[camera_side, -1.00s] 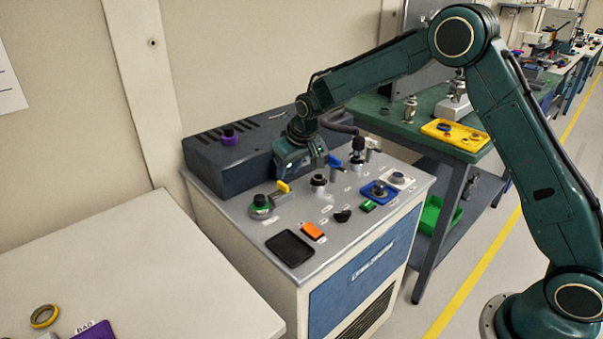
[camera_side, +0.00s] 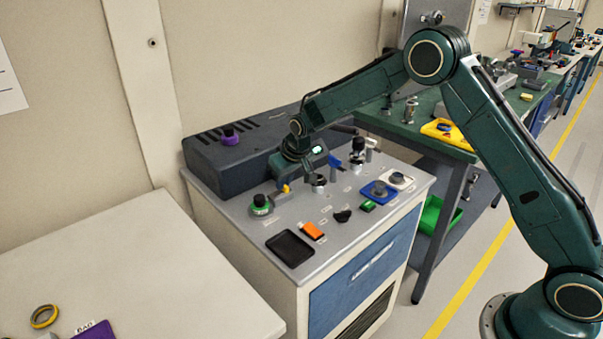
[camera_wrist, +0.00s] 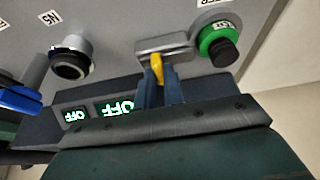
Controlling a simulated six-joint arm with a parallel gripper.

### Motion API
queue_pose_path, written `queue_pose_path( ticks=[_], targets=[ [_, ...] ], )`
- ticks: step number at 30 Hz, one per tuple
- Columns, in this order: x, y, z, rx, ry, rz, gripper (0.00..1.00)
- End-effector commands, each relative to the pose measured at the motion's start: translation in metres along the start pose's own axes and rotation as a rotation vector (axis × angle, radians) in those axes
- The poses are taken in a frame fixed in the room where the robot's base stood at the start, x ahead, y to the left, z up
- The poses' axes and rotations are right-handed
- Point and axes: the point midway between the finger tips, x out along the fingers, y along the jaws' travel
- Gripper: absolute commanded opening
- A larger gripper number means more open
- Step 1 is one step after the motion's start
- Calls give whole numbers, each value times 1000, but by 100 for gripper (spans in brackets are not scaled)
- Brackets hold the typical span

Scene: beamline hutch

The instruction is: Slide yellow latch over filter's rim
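In the wrist view the yellow latch (camera_wrist: 157,66) stands at a grey bracket (camera_wrist: 165,43). My gripper (camera_wrist: 160,88) has its two blue-grey fingers close together, one on each side of the latch's near end. I cannot tell whether they touch it. In the side view my gripper (camera_side: 294,180) is low over the panel at the latch and partly hides it. I cannot clearly tell which part is the filter or see its rim.
A dark box (camera_side: 235,150) with a purple knob stands behind the panel. A dark round fitting with a silver rim (camera_wrist: 70,58) is left of the latch in the wrist view. A blue lever (camera_wrist: 20,100) is farther left. The panel front holds a black tray (camera_side: 290,248) and orange switch (camera_side: 312,231).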

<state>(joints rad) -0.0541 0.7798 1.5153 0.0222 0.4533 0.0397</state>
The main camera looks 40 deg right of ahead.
Motion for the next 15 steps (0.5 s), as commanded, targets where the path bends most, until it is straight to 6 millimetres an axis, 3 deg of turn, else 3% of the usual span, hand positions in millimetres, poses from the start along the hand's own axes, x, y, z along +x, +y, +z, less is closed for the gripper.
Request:
queue_pose_path(
  ticks=[7,15],
  targets=[
    [0,0,0,0,0,1,0],
    [0,-19,0,0,-1,0,0]
  ],
)
